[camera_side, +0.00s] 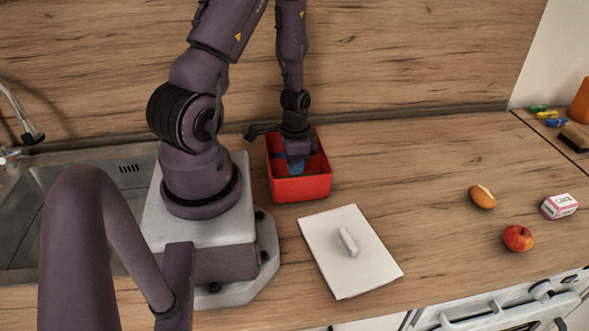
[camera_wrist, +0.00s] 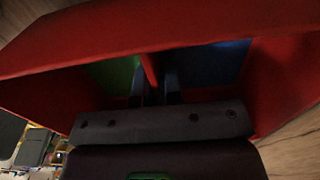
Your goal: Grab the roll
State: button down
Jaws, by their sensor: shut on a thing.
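The roll (camera_side: 482,197), a small brown oval with a pale strip on top, lies on the right part of the worktop in the side view. My gripper (camera_side: 297,165) is far to its left, pointing down inside a red box (camera_side: 303,189). In the wrist view, the two dark fingers (camera_wrist: 155,88) stand on either side of the box's red divider (camera_wrist: 150,68) and are shut on it. Green shows on one side of the divider and blue on the other. The roll is not visible in the wrist view.
A white slab with a bar-like handle (camera_side: 319,257) lies in front of the box. A red apple (camera_side: 518,238) and a pink-and-white carton (camera_side: 559,206) are near the roll. A sink (camera_side: 30,240) is at left. Worktop between the box and roll is clear.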

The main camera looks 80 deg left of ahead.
jog(key=shift+f, duration=0.7)
jog(key=shift+f, duration=0.1)
jog(key=c, duration=1.3)
grip_release()
